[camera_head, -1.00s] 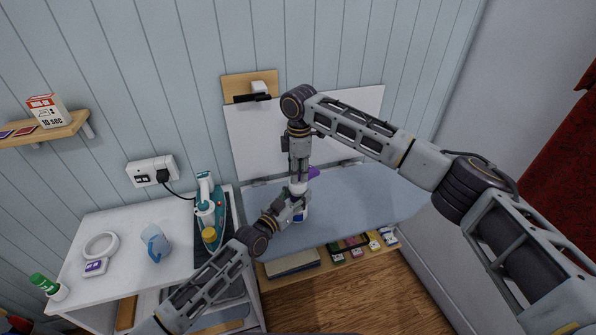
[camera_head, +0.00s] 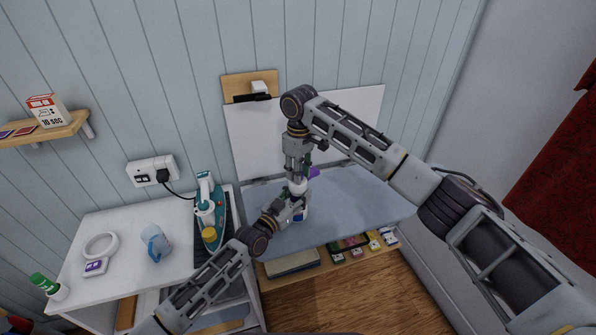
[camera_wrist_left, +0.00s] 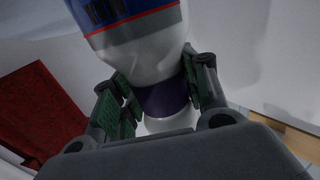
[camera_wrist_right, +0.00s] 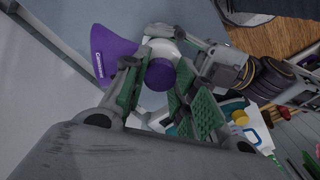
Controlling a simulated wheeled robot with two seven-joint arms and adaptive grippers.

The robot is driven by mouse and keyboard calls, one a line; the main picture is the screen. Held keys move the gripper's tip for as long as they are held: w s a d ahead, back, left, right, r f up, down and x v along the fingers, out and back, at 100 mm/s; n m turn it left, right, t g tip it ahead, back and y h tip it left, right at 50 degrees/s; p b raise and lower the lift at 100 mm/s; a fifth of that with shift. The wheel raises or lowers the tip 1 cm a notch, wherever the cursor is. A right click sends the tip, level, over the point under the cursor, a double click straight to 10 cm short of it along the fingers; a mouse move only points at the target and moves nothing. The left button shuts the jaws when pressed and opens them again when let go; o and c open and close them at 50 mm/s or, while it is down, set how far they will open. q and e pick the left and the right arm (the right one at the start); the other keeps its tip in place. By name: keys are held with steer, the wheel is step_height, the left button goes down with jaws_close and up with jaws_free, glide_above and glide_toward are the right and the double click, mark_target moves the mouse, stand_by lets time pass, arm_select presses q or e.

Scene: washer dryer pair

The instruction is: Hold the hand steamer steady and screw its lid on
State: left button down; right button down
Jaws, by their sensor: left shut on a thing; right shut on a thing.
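The hand steamer, white with a purple head (camera_head: 313,172), is held upright over the blue ironing board; its purple head also shows in the right wrist view (camera_wrist_right: 112,55). My left gripper (camera_head: 291,205) is shut on the steamer's body from the side. The left wrist view shows the white body with a blue and red band (camera_wrist_left: 125,25) and a purple ring (camera_wrist_left: 165,98) between the pads. My right gripper (camera_head: 299,176) points down from above, shut on the round purple lid (camera_wrist_right: 160,74). The lid's seat is hidden.
The ironing board (camera_head: 350,195) extends to the right. A shelf with small boxes (camera_head: 352,246) lies below the board.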

arm_select(q)
steer(key=shift+f, duration=0.35)
arm_select(e)
steer(key=c, duration=1.1)
jaws_free()
steer(key=shift+c, duration=0.2)
steer(key=shift+r, duration=2.25)
steer(key=shift+c, duration=0.2)
steer(key=shift+r+n, duration=1.2)
steer(key=shift+r, duration=0.5)
steer(key=shift+f, duration=0.1)
steer(key=shift+f, duration=3.9)
